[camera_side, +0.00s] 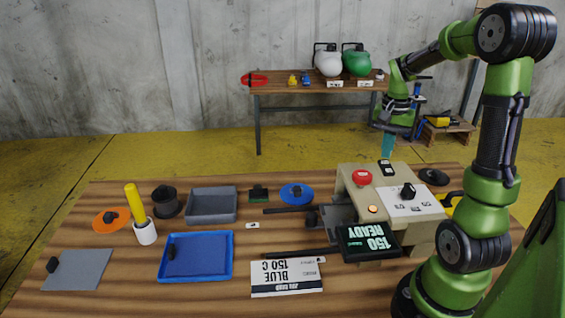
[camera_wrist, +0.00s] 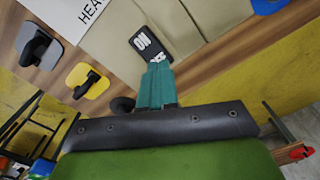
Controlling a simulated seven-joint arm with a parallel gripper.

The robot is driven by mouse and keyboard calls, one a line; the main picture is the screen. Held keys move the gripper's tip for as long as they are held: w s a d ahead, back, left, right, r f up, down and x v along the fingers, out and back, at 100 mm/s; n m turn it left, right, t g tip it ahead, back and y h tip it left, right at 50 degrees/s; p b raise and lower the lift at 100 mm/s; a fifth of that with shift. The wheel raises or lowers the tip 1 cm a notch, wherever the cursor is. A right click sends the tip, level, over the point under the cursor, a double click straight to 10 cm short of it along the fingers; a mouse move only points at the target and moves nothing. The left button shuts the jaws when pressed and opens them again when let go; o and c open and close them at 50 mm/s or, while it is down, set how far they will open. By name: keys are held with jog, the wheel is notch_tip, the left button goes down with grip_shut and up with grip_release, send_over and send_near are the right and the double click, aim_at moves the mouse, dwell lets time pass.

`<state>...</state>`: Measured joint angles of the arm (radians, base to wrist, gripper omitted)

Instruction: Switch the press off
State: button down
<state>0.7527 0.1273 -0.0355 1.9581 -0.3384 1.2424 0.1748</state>
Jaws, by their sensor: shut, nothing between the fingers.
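The press (camera_side: 350,185) is a beige machine at the right of the table, with a red button (camera_side: 362,177), a dial (camera_side: 407,191) and a glowing orange lamp (camera_side: 373,209). Its display (camera_side: 368,241) reads 150 READY. A small black switch (camera_side: 386,168) sits on its top at the back; in the wrist view the switch (camera_wrist: 148,43) shows ON at its far end. My gripper (camera_side: 387,157) is shut and empty, pointing down at the switch. In the wrist view its teal fingertips (camera_wrist: 158,66) cover the near end of the switch. I cannot tell whether they touch it.
The table's left holds a blue tray (camera_side: 232,260), a grey tray (camera_side: 235,207), a white cup with a yellow stick (camera_side: 146,233) and several handled plates. A job card (camera_side: 286,279) lies in front. A back bench (camera_side: 300,87) carries white and green kettle-like vessels.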

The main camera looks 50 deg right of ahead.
aim_at(385, 161)
jog(key=shift+f, duration=0.95)
jog(key=shift+r, duration=3.55)
